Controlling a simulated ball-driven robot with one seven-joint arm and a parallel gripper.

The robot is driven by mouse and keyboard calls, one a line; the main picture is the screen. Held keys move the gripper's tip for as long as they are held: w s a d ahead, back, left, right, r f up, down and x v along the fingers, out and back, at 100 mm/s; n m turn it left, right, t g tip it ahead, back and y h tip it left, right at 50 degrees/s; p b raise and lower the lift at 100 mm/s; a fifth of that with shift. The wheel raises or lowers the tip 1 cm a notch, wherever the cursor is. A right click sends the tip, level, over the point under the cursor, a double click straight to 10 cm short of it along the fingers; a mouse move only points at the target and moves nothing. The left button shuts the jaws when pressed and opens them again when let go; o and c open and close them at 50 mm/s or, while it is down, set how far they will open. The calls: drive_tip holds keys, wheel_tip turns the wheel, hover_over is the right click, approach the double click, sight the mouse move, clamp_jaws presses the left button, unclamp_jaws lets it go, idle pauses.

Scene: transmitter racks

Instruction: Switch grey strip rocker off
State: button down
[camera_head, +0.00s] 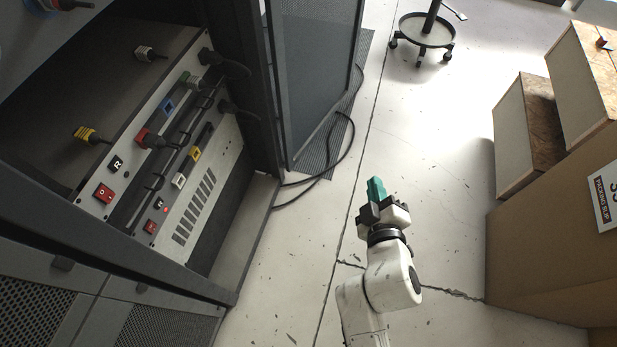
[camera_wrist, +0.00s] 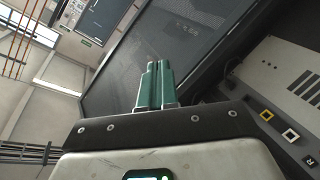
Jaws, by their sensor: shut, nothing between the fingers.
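Two pale power strips lie in the open rack at the left of the head view. The upper strip (camera_head: 129,147) carries a red rocker (camera_head: 103,192) at its near end. The lower strip (camera_head: 222,158) carries a smaller red rocker (camera_head: 150,226) and a small lit red lamp (camera_head: 165,210). I cannot tell for certain which strip is the grey one, or how either rocker is tilted. My gripper (camera_head: 376,187) has green fingers, shut and empty, over the floor well right of the rack. In the wrist view the fingers (camera_wrist: 158,84) are together; neither rocker shows there.
The lower strip has a yellow socket (camera_head: 195,153) and vent slots. A mesh door (camera_head: 312,70) stands open behind. Cardboard boxes (camera_head: 545,225) stand right. The floor between is clear except black cable (camera_head: 337,150).

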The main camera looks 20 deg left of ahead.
sight(151, 227)
drive_tip(key=s+a+f+n+g+y+b, duration=0.25)
drive_tip(key=s+a+n+y, duration=0.2)
drive_tip(key=a, duration=0.35)
drive_tip(key=s+a+f+n+g+y+b, duration=0.2)
drive_tip(key=s+a+n+y+b, duration=0.15)
drive_tip(key=a+n, duration=0.35)
drive_tip(key=s+a+f+n+g+y+b, duration=0.25)
drive_tip(key=a+n+y, duration=0.2)
drive_tip(key=a, duration=0.55)
drive_tip(key=s+a+f+n+g+y+b, duration=0.2)
drive_tip(key=s+n+g, duration=0.4)
drive_tip(key=s, duration=0.3)
drive_tip(key=a+f+g, duration=0.1)
drive_tip(key=a, duration=0.1)
drive_tip(key=shift+s+a+g+y, duration=0.3)
drive_tip(key=shift+s+y, duration=0.05)
drive_tip(key=shift+s, duration=0.05)
drive_tip(key=a+b, duration=0.2)
drive_tip(key=a, duration=0.2)
drive_tip(key=a+r+b, duration=0.1)
drive_tip(key=a+b, duration=0.1)
drive_tip(key=a, duration=0.3)
drive_tip(key=a+b, duration=0.1)
drive_tip(key=a, duration=0.3)
drive_tip(key=shift+a+r+b, duration=0.15)
drive_tip(key=shift+r+b, duration=0.05)
drive_tip(key=shift+b, duration=0.2)
drive_tip(key=shift+a+r, duration=0.15)
drive_tip(key=shift+a, duration=0.15)
